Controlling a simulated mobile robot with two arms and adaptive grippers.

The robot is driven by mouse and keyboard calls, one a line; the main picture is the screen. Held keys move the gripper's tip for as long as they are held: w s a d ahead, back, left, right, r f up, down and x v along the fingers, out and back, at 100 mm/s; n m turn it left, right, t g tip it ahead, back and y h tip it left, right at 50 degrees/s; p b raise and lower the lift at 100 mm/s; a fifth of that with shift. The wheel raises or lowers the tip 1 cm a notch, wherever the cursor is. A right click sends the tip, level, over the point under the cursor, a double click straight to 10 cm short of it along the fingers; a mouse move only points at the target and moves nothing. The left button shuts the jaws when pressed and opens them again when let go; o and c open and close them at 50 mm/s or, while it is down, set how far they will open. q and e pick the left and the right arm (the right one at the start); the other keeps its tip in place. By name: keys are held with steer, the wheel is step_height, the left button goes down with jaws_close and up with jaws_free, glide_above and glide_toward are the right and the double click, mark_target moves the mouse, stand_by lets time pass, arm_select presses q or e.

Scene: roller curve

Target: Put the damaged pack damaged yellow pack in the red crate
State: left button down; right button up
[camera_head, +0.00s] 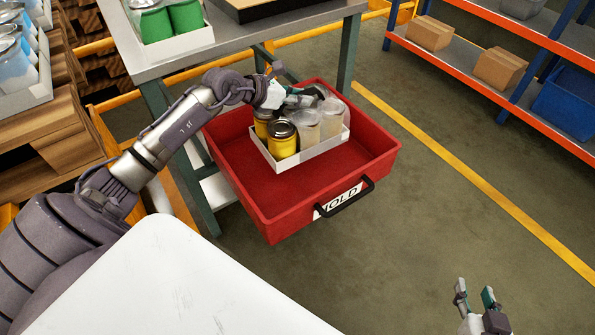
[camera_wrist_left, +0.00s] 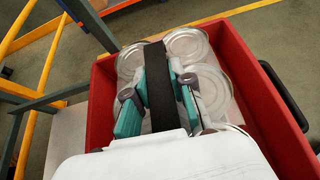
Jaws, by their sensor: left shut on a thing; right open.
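The damaged yellow pack (camera_head: 317,150) is a white tray holding yellow jars with dark lids and clear, pale jars. It is inside the walls of the red crate (camera_head: 228,184), towards the back; whether it rests on the floor is hard to tell. My left gripper (camera_head: 292,97) is over its top, shut on it. In the left wrist view the fingers (camera_wrist_left: 158,88) close around a dark band across the pack, beside round lids (camera_wrist_left: 187,45). The crate wall (camera_wrist_left: 101,112) shows there too. My right gripper (camera_head: 477,296) is open and empty at the lower right.
A grey table (camera_head: 270,40) behind the crate carries a tray of green jars (camera_head: 165,27). A shelf (camera_head: 470,60) with cardboard boxes and a blue bin stands at the upper right. Floor right of the crate is clear. A white surface (camera_head: 170,285) is in front.

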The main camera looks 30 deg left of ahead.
arm_select(q)
steer(key=shift+w+a+f+b, duration=0.6)
steer(key=shift+a+f+b, duration=0.05)
steer(key=shift+a+f, duration=0.1)
steer(key=shift+n, duration=0.3)
step_height(320, 180, down, 5)
steer(key=shift+r+b, duration=0.1)
steer(key=shift+b, duration=0.65)
steer(key=shift+d+f, duration=0.1)
steer(key=shift+f, duration=0.6)
steer(key=shift+f+b, duration=0.8)
steer(key=shift+f, duration=0.75)
arm_select(e)
step_height(320, 180, up, 16)
steer(key=a+t+y, duration=0.2)
steer(key=t+y, duration=0.1)
steer(key=t, duration=0.6)
steer(key=shift+w+a+t, duration=0.15)
steer(key=shift+w+t, duration=0.15)
steer(key=shift+w, duration=0.05)
steer(key=shift+r, duration=0.15)
arm_select(q)
steer(key=c, duration=1)
jaws_free()
steer(key=shift+s+f, duration=0.1)
steer(key=shift+f, duration=0.15)
steer(key=shift+r, duration=0.1)
